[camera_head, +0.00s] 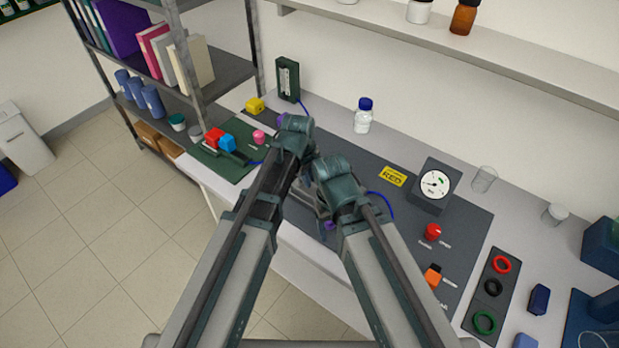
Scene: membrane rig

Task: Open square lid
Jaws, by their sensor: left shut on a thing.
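My two arms reach in from the bottom and their wrists meet over the dark mat on the bench. My left gripper (319,206) is mostly covered by the wrists. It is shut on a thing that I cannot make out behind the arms. I cannot tell the square lid apart here; the wrists cover this part of the mat. A small purple piece (329,225) shows beside the gripper, between the arms. My right wrist (336,180) is in view, but its gripper fingers are hidden.
A gauge box (435,186), red knob (433,232) and orange knob (432,275) stand right of my arms. A ring tray (491,291) lies farther right. A white bottle (363,116) stands behind. A wall shelf (480,55) overhangs the back.

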